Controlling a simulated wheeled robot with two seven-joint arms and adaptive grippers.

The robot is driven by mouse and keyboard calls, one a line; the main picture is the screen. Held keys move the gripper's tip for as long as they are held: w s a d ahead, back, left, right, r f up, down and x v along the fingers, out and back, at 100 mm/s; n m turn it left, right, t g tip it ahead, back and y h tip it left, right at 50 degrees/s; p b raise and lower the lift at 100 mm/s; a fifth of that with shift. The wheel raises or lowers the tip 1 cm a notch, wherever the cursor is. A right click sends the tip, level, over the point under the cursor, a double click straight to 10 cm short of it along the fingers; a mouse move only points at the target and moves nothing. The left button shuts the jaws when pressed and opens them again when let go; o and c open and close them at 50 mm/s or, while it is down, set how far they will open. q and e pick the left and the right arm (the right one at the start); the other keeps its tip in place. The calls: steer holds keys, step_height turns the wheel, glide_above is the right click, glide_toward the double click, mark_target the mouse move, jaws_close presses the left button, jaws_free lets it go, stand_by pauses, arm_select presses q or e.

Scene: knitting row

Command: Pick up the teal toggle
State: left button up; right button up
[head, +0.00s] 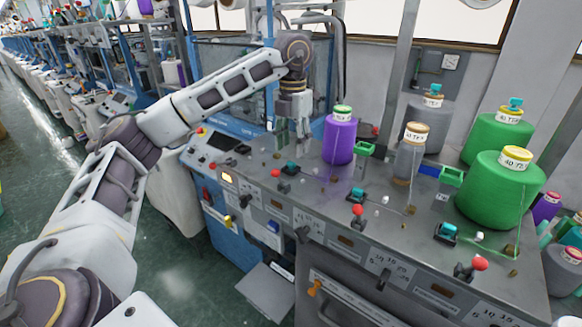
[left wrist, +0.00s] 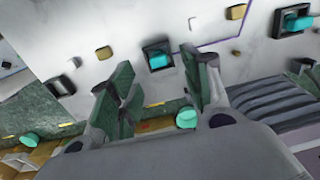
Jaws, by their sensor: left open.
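Several teal toggles in dark square mounts sit along the grey machine top. One teal toggle (head: 290,167) is just below my left gripper (head: 291,146) in the head view; others (head: 357,194) and (head: 447,232) are farther right. My left gripper is open and empty, fingers pointing down above the panel. In the left wrist view, a teal toggle (left wrist: 160,60) shows between the tips of my open left gripper (left wrist: 157,62), apart from both fingers. Another teal toggle (left wrist: 297,22) is at the upper right. My right gripper is not in view.
A purple yarn cone (head: 340,139) stands close to the right of my left gripper. A grey cone (head: 410,155) and large green cones (head: 500,190) stand farther right. Red-knobbed levers (head: 357,210) rise along the front edge. A blue-framed machine (head: 235,75) is behind.

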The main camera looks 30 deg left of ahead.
mark_target(292, 162)
arm_select(q)
steer(key=shift+w+a+f+p, duration=0.1)
steer(key=shift+f+p, duration=0.25)
steer(key=shift+f, duration=0.95)
steer(key=shift+a+f+p, duration=0.1)
steer(key=shift+f+p, duration=0.25)
steer(key=shift+f, duration=0.95)
steer(key=shift+d, duration=0.1)
steer(key=c, duration=0.7)
